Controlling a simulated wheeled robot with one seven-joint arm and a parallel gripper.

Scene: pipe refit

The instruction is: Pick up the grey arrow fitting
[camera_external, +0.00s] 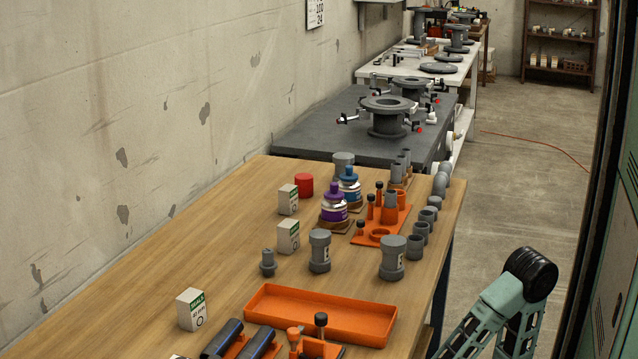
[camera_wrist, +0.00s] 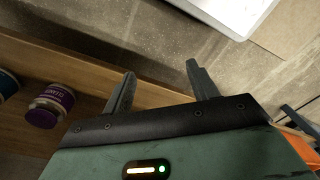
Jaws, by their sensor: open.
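No grey fitting shows in the wrist view.
An empty orange tray (camera_external: 395,322) lies in front of the fittings. Purple-capped (camera_external: 333,204) and blue-capped (camera_external: 349,186) bottles stand behind, beside an orange rack (camera_external: 366,239). Small grey fittings line the right table edge. The wrist view shows the purple-capped bottle (camera_wrist: 50,106), table edge and floor.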

